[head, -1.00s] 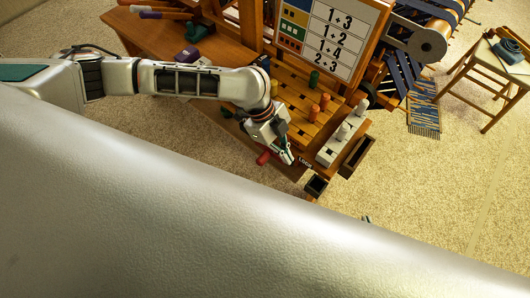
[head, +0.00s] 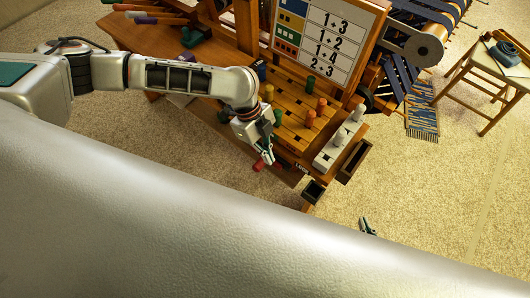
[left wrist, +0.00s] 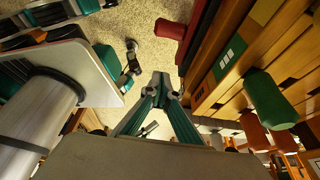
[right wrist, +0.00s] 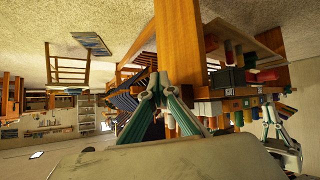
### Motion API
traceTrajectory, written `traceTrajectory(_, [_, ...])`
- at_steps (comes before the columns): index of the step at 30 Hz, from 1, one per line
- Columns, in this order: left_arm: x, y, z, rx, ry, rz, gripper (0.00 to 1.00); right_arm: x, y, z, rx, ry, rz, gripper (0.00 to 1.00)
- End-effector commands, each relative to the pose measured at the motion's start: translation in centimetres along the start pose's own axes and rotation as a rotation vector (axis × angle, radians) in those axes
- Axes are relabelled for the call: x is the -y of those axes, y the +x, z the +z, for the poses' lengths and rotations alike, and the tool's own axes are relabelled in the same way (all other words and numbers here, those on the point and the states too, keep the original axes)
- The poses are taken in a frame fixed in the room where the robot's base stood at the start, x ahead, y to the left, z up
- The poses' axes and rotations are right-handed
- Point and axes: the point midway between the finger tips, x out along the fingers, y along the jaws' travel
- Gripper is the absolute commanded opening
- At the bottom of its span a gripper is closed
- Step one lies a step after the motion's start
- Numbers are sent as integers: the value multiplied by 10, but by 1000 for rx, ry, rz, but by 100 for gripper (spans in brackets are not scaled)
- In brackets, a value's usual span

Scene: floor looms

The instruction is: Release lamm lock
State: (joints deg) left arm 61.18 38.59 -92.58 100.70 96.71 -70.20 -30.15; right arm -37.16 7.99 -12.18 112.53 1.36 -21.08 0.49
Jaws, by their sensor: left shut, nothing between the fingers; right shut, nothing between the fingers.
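A red knob (head: 259,165) sticks out from the front edge of the wooden loom bench; it also shows in the left wrist view (left wrist: 172,29). I cannot tell for sure whether it is the lamm lock. My left gripper (head: 272,161) is shut and empty, close beside the red knob in the head view. In the left wrist view its closed fingertips (left wrist: 161,82) are apart from the knob. My right gripper (head: 367,231) is shut and empty, out over the floor right of the bench; its fingertips (right wrist: 158,86) also show in the right wrist view.
A slatted peg bed (head: 295,105) with coloured pegs lies behind the left gripper. A pale block with white pegs (head: 338,140) and small dark open boxes (head: 313,192) sit at the bench's right corner. A number board (head: 325,45) stands behind.

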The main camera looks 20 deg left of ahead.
Motion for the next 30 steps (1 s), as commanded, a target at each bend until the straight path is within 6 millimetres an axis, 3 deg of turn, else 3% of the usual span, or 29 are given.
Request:
traceTrajectory(3, [-2, 28, 0, -2, 0, 5, 0, 1, 3, 8, 8, -4, -1, 0])
traceTrajectory(11, [-2, 77, 0, -2, 0, 4, 0, -1, 6, 11, 8, -14, 5, 0])
traceTrajectory(13, [0, 70, 16, 3, -5, -1, 0, -2, 7, 10, 6, -15, 7, 0])
traceTrajectory(18, [0, 68, 34, 1, -2, 0, 0, -6, 8, 8, 0, -19, 12, 0])
traceTrajectory(30, [0, 67, 40, 0, 0, 0, 0, -6, 8, 3, -8, -19, 13, 0])
